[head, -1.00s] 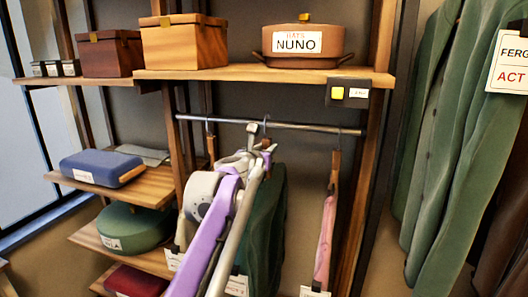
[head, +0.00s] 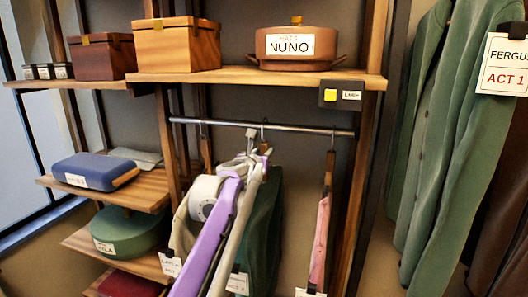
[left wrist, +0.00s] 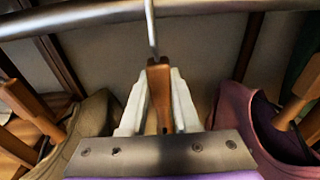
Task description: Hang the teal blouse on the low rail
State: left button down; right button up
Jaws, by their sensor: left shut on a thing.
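My left gripper (head: 256,158) is at the low rail (head: 300,128), shut on the brown neck of a hanger (left wrist: 158,90). The hanger's metal hook (left wrist: 151,28) rises to the rail in the left wrist view; I cannot tell whether its weight rests there. A dark green-teal garment (head: 266,225), which looks like the teal blouse, hangs below the gripper, partly hidden behind my arm. In the left wrist view my gripper body hides what hangs from the held hanger. My right gripper is not in view.
An olive garment (head: 186,232) hangs to the left and a pink one (head: 320,240) to the right on the same rail. A shelf (head: 250,75) with boxes runs above. Long green coats (head: 425,150) hang at far right. Rail space shows between the held hanger and the pink garment.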

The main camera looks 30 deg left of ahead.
pick_arm(q)
jog(key=c, duration=0.6)
grip_release()
jog(key=shift+o, duration=0.2)
jog(key=v, duration=1)
jog(key=shift+s+b, duration=0.4)
